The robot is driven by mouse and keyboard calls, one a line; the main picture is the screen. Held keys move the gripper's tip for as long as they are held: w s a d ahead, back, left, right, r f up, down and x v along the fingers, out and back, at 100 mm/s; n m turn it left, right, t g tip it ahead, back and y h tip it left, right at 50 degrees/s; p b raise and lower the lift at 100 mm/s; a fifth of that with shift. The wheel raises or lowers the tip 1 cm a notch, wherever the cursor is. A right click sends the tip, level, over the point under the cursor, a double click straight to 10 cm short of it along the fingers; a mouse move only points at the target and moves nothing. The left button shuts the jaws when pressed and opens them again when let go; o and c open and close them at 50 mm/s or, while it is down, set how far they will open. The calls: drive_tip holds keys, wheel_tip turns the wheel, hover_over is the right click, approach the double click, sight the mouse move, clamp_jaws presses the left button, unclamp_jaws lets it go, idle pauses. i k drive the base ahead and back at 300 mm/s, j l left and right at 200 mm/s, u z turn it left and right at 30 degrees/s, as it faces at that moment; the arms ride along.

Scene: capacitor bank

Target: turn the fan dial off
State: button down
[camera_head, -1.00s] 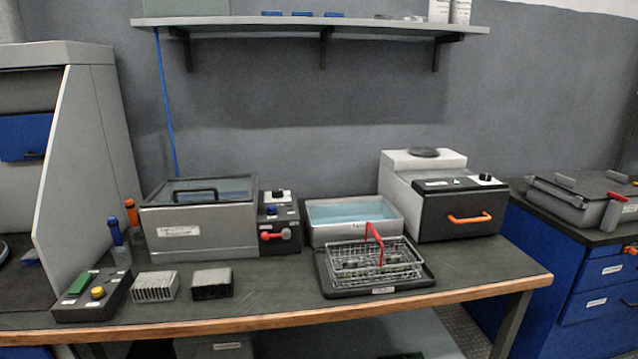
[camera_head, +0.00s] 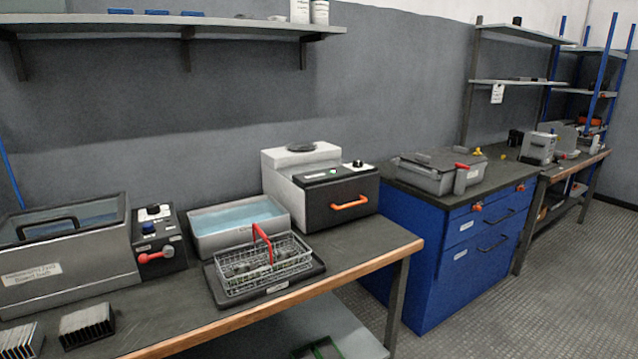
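A black box with an orange handle (camera_head: 350,201) stands at the right end of the near bench, joined to a pale housing with a round dark cap on top. A small dial (camera_head: 357,163) sits on its top right. Another dial (camera_head: 153,209) sits on the black control panel beside the lidded tank, above a blue knob and a red lever. No readable label shows which is the fan dial, and their settings are too small to read. My gripper is not in view.
The wooden-edged bench (camera_head: 272,314) carries a lidded tank (camera_head: 66,262), a water basin (camera_head: 240,228), a wire basket on a black tray (camera_head: 264,279) and finned blocks. A blue cabinet (camera_head: 437,262) stands right of it. Floor at right is clear.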

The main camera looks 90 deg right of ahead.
sight(357, 162)
drive_tip(key=k+l, duration=0.2)
drive_tip(key=l, duration=0.15)
drive_tip(key=k+l+z, duration=0.1)
drive_tip(key=l, duration=0.2)
drive_tip(key=k+l, duration=0.4)
drive_tip(key=l, duration=0.3)
drive_tip(key=z, duration=0.05)
